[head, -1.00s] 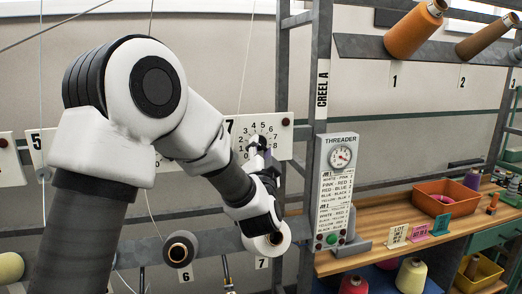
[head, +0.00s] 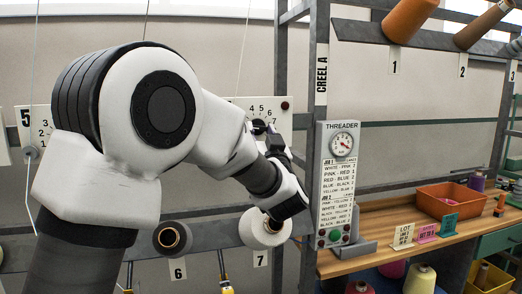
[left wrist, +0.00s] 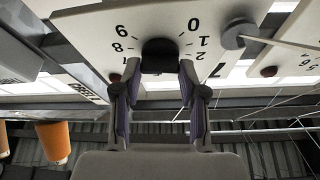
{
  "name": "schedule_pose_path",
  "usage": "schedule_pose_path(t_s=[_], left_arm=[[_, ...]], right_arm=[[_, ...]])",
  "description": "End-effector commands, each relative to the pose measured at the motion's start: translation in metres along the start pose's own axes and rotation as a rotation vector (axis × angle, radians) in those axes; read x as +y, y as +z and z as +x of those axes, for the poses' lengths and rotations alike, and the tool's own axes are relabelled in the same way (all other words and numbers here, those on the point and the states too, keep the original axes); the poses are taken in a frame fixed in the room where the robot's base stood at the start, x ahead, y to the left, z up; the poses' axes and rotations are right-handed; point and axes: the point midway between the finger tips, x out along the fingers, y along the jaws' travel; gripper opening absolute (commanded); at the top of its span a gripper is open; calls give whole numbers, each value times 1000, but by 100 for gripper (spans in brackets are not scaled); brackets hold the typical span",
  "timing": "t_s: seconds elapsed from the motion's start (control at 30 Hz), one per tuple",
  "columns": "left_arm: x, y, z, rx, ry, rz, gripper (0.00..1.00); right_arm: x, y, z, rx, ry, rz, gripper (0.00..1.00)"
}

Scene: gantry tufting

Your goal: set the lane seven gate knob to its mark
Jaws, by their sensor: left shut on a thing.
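The lane seven gate dial is a white plate (head: 284,122) with black numbers; 4 to 7 show in the head view, the rest is behind my arm. In the left wrist view the plate (left wrist: 110,22) appears upside down, with 0, 1, 2 and 8, 9 around the black knob (left wrist: 160,55). My left gripper (left wrist: 160,72) is shut on this knob, a finger on each side; the gripper (head: 262,130) is partly hidden in the head view. The knob's pointer and the mark cannot be made out. My right gripper is not in view.
The lane five plate (head: 38,128) is at the left. Spools (head: 172,238) hang on the rail below the dials. A rack post (head: 318,100) and the threader panel (head: 338,170) stand close to the right of the dial. An orange bin (head: 450,200) sits on the wooden bench.

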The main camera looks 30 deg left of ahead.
Motion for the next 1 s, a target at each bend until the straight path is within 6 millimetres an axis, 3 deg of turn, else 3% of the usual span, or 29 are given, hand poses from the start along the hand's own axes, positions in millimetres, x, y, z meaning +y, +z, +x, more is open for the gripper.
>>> schedule_pose_path(t_s=[0.03,0.4,1.0], left_arm=[[2,4,-2,5,-18,-41,7],[4,2,-1,3,-150,-366,7],[7,-2,1,0,-331,-802,7]], right_arm=[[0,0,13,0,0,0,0],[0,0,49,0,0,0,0],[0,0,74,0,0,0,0]])
